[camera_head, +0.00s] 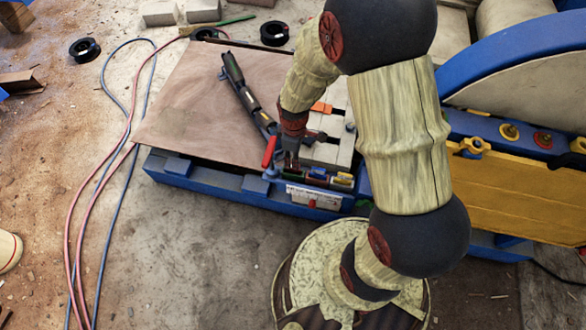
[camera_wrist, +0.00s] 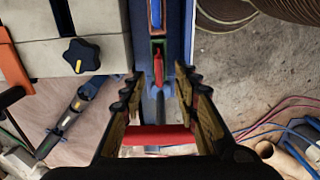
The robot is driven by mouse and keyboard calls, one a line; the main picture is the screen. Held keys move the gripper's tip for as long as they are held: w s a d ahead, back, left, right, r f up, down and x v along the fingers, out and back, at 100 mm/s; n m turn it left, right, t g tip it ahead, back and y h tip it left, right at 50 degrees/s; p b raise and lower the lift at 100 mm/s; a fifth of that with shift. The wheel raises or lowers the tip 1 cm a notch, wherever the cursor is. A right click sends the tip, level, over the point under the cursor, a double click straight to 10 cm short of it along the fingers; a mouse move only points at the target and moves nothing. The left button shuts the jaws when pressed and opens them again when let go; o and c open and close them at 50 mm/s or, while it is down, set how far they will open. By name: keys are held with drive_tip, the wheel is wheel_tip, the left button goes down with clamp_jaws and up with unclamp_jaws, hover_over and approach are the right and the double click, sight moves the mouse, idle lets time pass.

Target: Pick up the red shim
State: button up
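The red shim (camera_wrist: 158,68) stands on edge in a green-edged slot of the shim tray, seen in the wrist view between and just beyond my fingertips. My gripper (camera_wrist: 160,82) is open, one finger on each side of the shim with a gap, and seems empty. In the head view my gripper (camera_head: 291,162) points down at the left end of the tray. There the red shim is hidden or too small to tell. The blue shim (camera_head: 318,171) and the yellow-marked slot (camera_head: 343,180) lie to its right.
A red handle (camera_head: 269,151) on a dark lever tool is just left of my gripper; a red bar (camera_wrist: 158,135) between the fingers in the wrist view looks like it. Pale blocks (camera_head: 325,152) with a black knob (camera_wrist: 81,56) stand beside the tray. A brown board (camera_head: 195,105) lies left.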

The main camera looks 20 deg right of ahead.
drive_tip(key=f+b, duration=0.2)
drive_tip(key=f, duration=0.3)
drive_tip(key=shift+w+f, duration=0.15)
drive_tip(key=shift+w, duration=0.05)
drive_tip(key=c, duration=0.7)
clamp_jaws()
